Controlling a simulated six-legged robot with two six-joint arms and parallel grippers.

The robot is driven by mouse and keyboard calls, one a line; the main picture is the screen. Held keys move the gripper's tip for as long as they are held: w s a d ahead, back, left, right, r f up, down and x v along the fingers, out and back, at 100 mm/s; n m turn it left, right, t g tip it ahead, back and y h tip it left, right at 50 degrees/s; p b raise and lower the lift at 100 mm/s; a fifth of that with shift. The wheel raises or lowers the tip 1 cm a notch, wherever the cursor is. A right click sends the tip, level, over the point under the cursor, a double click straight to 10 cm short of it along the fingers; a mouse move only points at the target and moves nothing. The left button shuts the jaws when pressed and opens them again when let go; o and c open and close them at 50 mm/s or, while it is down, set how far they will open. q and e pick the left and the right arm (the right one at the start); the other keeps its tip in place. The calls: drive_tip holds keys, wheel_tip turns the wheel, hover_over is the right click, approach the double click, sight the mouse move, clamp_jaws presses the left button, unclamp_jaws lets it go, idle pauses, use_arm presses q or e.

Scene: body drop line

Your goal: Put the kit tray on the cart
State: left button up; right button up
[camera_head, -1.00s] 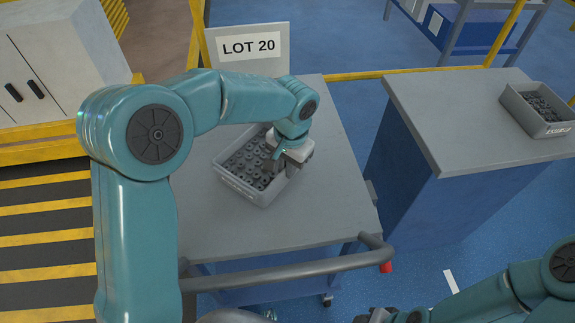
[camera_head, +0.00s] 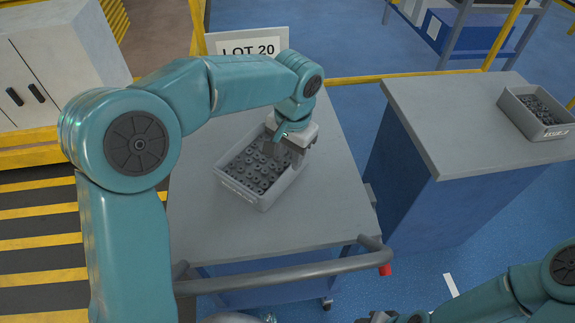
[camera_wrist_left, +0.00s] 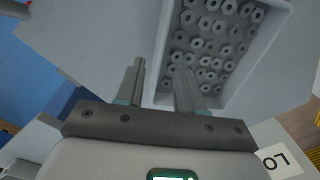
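The kit tray (camera_head: 243,190), a grey open box filled with dark round parts, rests on the grey top of the cart (camera_head: 317,222). Its parts show pale in the left wrist view, where the tray wall (camera_wrist_left: 157,45) is near my fingers. My left gripper (camera_head: 284,150) is at the tray's right side, fingers pointing down. In the left wrist view the fingers of the left gripper (camera_wrist_left: 160,85) are apart, one on each side of the wall line, with a gap between them. My right gripper (camera_head: 376,316) shows only partly at the bottom edge; its fingers are not clear.
A similar tray (camera_head: 540,122) of parts stands on the blue bench (camera_head: 445,125) at right. A sign (camera_head: 250,48) reading LOT 20 stands behind the cart. The cart's handle bar (camera_head: 285,276) runs along its near side. A white cabinet (camera_head: 50,60) is at left.

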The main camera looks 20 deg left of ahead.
use_arm(q)
wheel_tip(320, 180, up, 6)
drive_tip(key=shift+d, duration=0.15)
idle(0.4)
